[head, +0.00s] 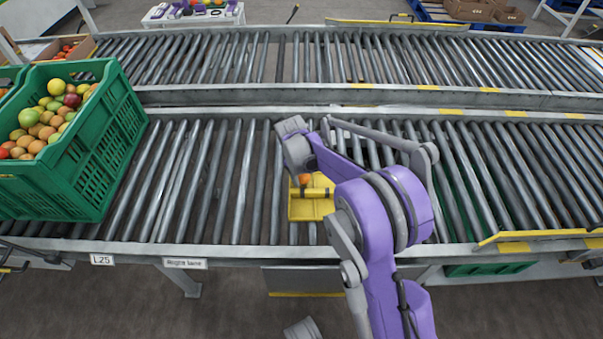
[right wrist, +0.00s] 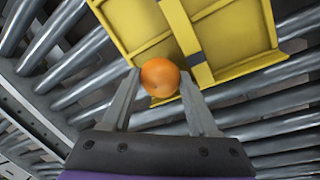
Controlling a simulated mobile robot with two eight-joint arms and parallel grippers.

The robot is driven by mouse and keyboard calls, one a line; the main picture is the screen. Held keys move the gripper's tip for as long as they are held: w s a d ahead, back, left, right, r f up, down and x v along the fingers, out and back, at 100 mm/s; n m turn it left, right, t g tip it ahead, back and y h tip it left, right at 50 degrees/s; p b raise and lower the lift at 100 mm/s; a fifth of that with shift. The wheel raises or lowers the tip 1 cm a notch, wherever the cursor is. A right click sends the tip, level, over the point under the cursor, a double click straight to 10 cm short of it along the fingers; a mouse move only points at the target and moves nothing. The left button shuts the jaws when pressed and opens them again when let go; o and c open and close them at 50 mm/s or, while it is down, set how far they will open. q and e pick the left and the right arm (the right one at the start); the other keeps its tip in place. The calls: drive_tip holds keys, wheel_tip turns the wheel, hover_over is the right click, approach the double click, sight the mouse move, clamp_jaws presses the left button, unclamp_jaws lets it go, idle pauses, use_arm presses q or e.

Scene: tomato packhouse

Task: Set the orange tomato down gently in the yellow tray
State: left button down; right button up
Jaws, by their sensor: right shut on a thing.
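The orange tomato (right wrist: 160,77) is between the two fingertips of my right gripper (right wrist: 161,84), which is shut on it. In the head view the tomato (head: 304,179) shows at the upper part of the yellow tray, just below my right gripper (head: 303,176). The yellow tray (head: 299,212) lies on the near roller conveyor, partly hidden by my right arm. In the right wrist view the tray (right wrist: 120,32) has a raised bar across its middle, and the tomato overlaps its near edge. I cannot tell whether the tomato touches the tray.
A green crate (head: 128,140) full of mixed fruit stands on the conveyor at the left. The rollers (head: 220,180) between it and the tray are clear. A second roller conveyor (head: 400,62) runs behind. A yellow-edged rail (head: 535,236) is at the right front.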

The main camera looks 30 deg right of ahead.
drive_tip(key=shift+f, duration=0.1)
idle(0.5)
drive_tip(key=o, duration=1)
drive_tip(key=c, duration=0.3)
drive_tip(key=shift+r+p, duration=2.15)
drive_tip(key=shift+r, duration=1.4)
